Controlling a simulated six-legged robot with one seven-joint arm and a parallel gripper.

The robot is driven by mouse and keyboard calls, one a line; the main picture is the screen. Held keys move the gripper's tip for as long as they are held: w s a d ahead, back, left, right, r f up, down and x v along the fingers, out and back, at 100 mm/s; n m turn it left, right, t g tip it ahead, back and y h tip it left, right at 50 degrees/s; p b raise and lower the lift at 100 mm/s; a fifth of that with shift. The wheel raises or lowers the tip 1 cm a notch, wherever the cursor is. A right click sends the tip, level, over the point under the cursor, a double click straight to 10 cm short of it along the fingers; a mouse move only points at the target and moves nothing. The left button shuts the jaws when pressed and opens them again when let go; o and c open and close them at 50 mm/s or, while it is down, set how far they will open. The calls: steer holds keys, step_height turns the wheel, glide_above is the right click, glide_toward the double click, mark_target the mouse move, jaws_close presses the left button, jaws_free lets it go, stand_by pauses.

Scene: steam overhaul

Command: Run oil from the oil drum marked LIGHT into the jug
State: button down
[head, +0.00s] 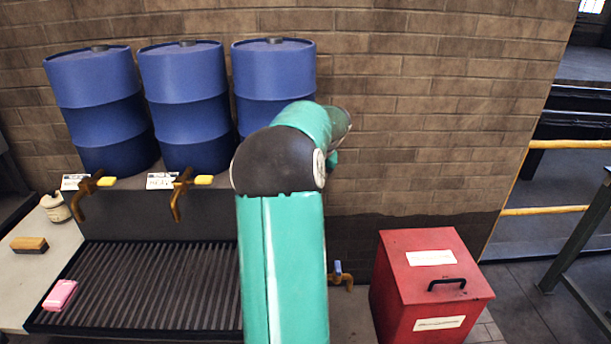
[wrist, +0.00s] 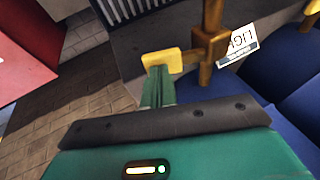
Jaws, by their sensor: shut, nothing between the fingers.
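Three blue drums (head: 95,80) (head: 182,75) (head: 274,68) stand against the brick wall. In the wrist view a white label (wrist: 240,44), partly cut off, reads "LIG". Beside it is a brass tap (wrist: 209,45) with a yellow lever (wrist: 161,60). My gripper (wrist: 158,76) is shut and empty, its fingertips right at the lever; I cannot tell if they touch it. In the head view my arm hides the gripper and the right drum's tap. The two other taps (head: 90,190) (head: 180,190) show there, with yellow levers. No jug is visible.
A slatted drip tray (head: 150,285) lies below the taps. A pink block (head: 60,295), a wooden brush (head: 29,244) and a pale jar (head: 55,207) are at left. A red bin (head: 425,285) stands at right. A low blue-handled tap (head: 341,276) is near it.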

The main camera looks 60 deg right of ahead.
steer(key=shift+r, duration=0.75)
steer(key=shift+r, duration=0.25)
steer(key=v, duration=1.3)
steer(key=shift+s, duration=0.15)
steer(key=shift+r, duration=0.15)
